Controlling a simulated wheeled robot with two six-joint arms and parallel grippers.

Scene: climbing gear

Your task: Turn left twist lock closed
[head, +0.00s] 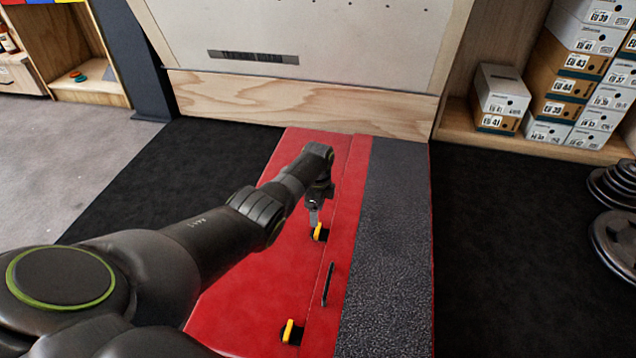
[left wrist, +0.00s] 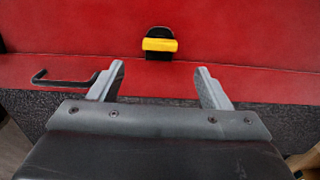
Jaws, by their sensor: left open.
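A yellow twist lock (head: 319,232) on a black base sits at the far end of the red crash pad (head: 250,270), by its seam. In the left wrist view the yellow lock (left wrist: 159,44) lies crosswise, ahead of and between the fingertips, with a visible gap. My left gripper (head: 313,212) is open and empty, pointing down over this far lock. It also shows in the left wrist view (left wrist: 160,78). A second yellow twist lock (head: 288,331) sits nearer, its bar roughly along the seam. My right gripper is not in view.
A black handle (head: 328,284) stands on the pad between the two locks and shows left of the lock in the left wrist view (left wrist: 65,78). A grey textured strip (head: 385,250) runs along the pad's right. Shoe boxes (head: 500,90) and weight plates (head: 615,240) stand right.

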